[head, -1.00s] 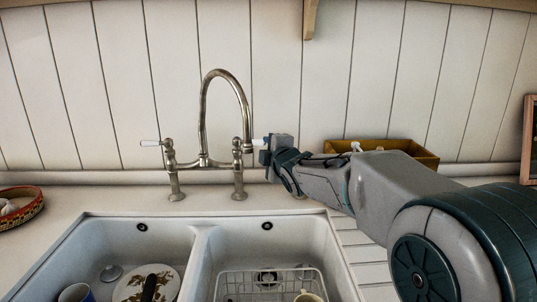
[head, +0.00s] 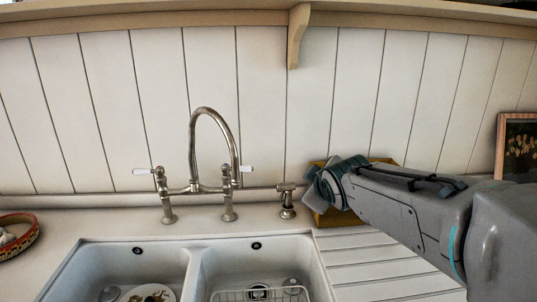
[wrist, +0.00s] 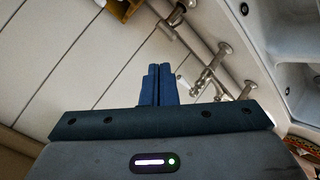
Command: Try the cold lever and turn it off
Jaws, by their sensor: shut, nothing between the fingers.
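The metal bridge tap (head: 195,188) stands behind the double sink, with a tall arched spout and two levers with white ends. The right lever (head: 247,169) points out to the right and the left lever (head: 142,171) points out to the left. No label tells which is cold. No running water shows at the spout. My gripper (head: 312,192) is right of the tap, clear of both levers. In the wrist view my gripper's blue fingers (wrist: 159,70) are together and empty, with the tap (wrist: 205,78) beyond them to the right.
A small metal fixture (head: 287,201) stands between the tap and my gripper. A yellow-brown box (head: 330,217) is behind my gripper. The white sink (head: 120,262) holds dishes and a wire rack (head: 262,294). A patterned bowl (head: 18,234) sits at left; a framed picture (head: 517,145) at right.

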